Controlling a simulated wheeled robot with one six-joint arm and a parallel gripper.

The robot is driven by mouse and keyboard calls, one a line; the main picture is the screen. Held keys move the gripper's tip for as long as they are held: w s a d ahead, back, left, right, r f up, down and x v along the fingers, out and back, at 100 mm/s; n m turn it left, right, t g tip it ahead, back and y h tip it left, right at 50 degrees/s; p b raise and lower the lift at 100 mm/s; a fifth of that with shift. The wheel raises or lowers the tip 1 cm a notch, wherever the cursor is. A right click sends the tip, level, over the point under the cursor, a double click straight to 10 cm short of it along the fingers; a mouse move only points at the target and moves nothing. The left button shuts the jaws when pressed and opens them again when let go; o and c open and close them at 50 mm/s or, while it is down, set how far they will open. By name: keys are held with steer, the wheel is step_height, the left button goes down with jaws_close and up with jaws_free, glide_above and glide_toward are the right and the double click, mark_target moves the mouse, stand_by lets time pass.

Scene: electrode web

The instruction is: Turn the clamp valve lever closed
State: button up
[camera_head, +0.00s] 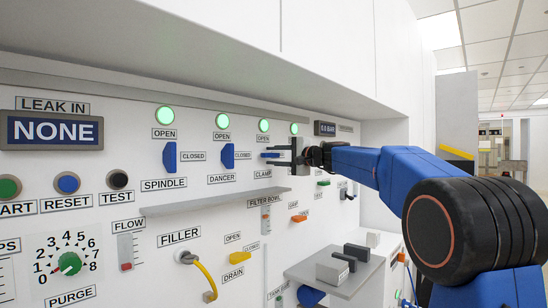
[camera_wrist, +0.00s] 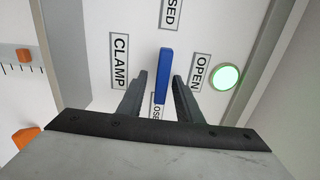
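The clamp valve lever is a blue bar (camera_wrist: 163,70) on the white panel. In the wrist view it lies lengthwise between the CLAMP label (camera_wrist: 119,62) and the OPEN label (camera_wrist: 200,72), its near end toward the partly hidden CLOSED label (camera_wrist: 157,112). In the head view the lever (camera_head: 269,155) lies level, unlike the upright levers to its left. My gripper (camera_wrist: 160,80) is open, one dark finger on each side of the lever's near end, with gaps showing. My gripper (camera_head: 275,157) reaches it from the right in the head view.
A lit green lamp (camera_wrist: 227,77) sits beside the OPEN label. The upright DANCER lever (camera_head: 228,156) and SPINDLE lever (camera_head: 169,157) stand left of the clamp lever. A thin ledge (camera_head: 210,201) juts out below them. An overhanging cabinet (camera_head: 230,70) is above.

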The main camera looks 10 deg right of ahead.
steer(key=shift+s, duration=0.1)
steer(key=v, duration=1.7)
steer(key=s+a+f+n+g+h, duration=0.25)
steer(key=s+a+f, duration=0.25)
steer(key=s+f, duration=0.65)
steer(key=s+a+f+n+g+h, duration=0.25)
steer(key=s+a+f+g, duration=0.2)
steer(key=s+f, duration=0.7)
steer(key=s+d+f+n+g+h, duration=0.1)
steer(key=s+d+f+n+h, duration=0.1)
steer(key=s+f, duration=0.8)
steer(key=s+d+f+n+g+h, duration=0.1)
steer(key=s+d+f+n+h, duration=0.2)
steer(key=s+f, duration=0.7)
step_height(320, 180, down, 4)
steer(key=shift+s+d+f+n+g+h, duration=0.1)
steer(key=shift+s+d+n+g+h, duration=0.2)
steer(key=shift+n+g, duration=0.15)
